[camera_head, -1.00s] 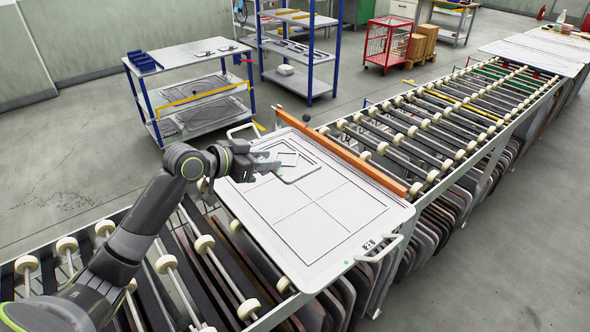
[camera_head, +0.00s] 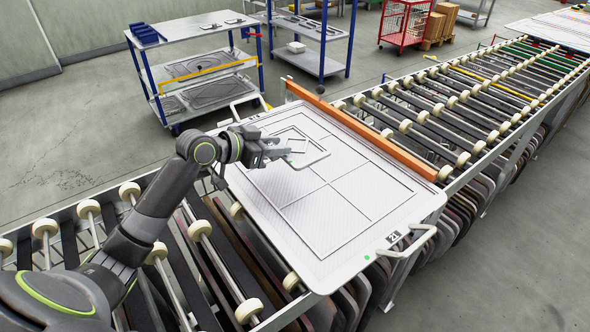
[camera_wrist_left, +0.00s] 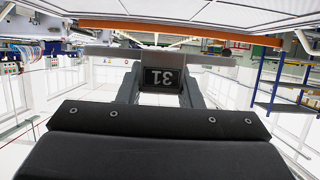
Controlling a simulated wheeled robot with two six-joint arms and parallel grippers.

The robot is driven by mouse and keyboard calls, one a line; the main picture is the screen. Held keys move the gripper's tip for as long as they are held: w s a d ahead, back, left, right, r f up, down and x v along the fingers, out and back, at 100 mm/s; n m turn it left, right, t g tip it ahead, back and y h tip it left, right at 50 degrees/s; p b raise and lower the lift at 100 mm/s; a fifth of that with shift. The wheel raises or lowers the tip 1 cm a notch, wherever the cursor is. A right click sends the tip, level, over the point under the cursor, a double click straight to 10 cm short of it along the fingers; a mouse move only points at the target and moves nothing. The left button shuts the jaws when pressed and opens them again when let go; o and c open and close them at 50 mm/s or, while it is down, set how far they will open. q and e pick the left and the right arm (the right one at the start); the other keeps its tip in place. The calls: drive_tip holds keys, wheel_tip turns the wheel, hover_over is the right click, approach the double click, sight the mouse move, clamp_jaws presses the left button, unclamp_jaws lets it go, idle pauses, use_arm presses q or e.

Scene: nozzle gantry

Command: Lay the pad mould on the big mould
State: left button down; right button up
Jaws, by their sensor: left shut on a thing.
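The pad mould (camera_head: 314,156) is a small pale plate with rounded corners and a raised outline. My left gripper (camera_head: 283,151) is shut on its near-left end and holds it over the far-left part of the big mould. The big mould (camera_head: 345,228) is a large pale plate with panel lines and end handles, lying on the roller conveyor. In the left wrist view, a black tag marked 31 (camera_wrist_left: 162,78) shows between the fingers. There, the pad mould's edge (camera_wrist_left: 200,57) appears apart from the big mould (camera_wrist_left: 220,8). My right gripper is not in view.
An orange bar (camera_head: 360,130) stands along the big mould's far-right edge. Rollers (camera_head: 455,105) run beyond it to the upper right. A blue-legged table (camera_head: 195,42) and blue rack (camera_head: 310,55) stand behind. Most of the big mould's surface is clear.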

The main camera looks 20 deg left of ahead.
sight(276, 159)
use_arm(q)
wheel_tip(276, 159, down, 4)
drive_tip(key=shift+s+d+r, duration=0.1)
drive_tip(key=shift+s, duration=0.05)
wheel_tip(276, 159, down, 4)
drive_tip(key=shift+f+p, duration=0.15)
drive_tip(key=shift+p, duration=0.3)
drive_tip(key=c, duration=1)
unclamp_jaws()
drive_tip(key=b+v, duration=0.1)
drive_tip(key=v, duration=0.9)
drive_tip(key=shift+s+a, duration=0.2)
drive_tip(key=shift+s, duration=0.15)
drive_tip(key=shift+s+a+r+b, duration=0.3)
drive_tip(key=shift+s+r, duration=0.1)
drive_tip(key=shift+s, duration=0.1)
